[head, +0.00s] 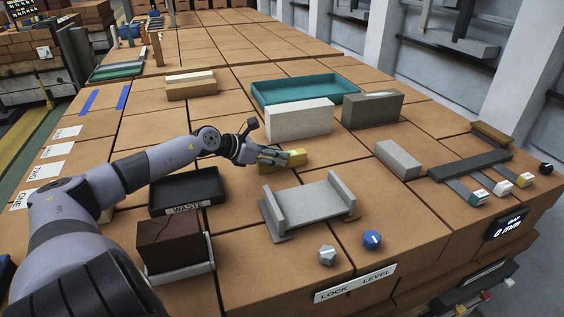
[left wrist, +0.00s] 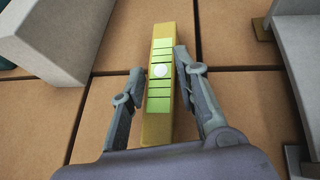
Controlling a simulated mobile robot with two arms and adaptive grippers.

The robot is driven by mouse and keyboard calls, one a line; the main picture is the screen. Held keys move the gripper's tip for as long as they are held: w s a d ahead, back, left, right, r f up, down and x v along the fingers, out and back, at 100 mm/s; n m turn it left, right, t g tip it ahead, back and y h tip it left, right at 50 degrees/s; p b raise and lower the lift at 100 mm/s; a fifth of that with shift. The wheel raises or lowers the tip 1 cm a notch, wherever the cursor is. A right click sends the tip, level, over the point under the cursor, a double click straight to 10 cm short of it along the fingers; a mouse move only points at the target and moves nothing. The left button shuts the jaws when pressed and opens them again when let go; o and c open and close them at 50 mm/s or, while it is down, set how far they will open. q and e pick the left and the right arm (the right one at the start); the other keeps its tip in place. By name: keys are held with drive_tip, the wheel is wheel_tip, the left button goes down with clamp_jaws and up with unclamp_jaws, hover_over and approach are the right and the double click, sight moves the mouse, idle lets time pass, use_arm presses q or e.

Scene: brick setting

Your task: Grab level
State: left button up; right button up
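The level is a yellow bar (head: 292,162) on the brown block-covered table, near the middle of the head view. In the left wrist view the level (left wrist: 160,90) runs lengthwise between my fingers, with a green striped panel and a pale round spot on its top. My left gripper (head: 273,156) is at the level, its fingers partly hiding it. In the wrist view my left gripper (left wrist: 160,68) is open, one finger on each side of the bar. A gap shows at the left finger; the right finger is very close, and I cannot tell if it touches. My right gripper is not in view.
A pale block (head: 299,121) stands just behind the level. A grey U-shaped fixture (head: 308,206) stands in front of it. A black WASTE tray (head: 187,191) is to the left, under my arm. A teal tray (head: 303,88) lies farther back. Knobs (head: 372,239) sit near the front edge.

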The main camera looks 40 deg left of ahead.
use_arm(q)
clamp_jaws()
idle(0.4)
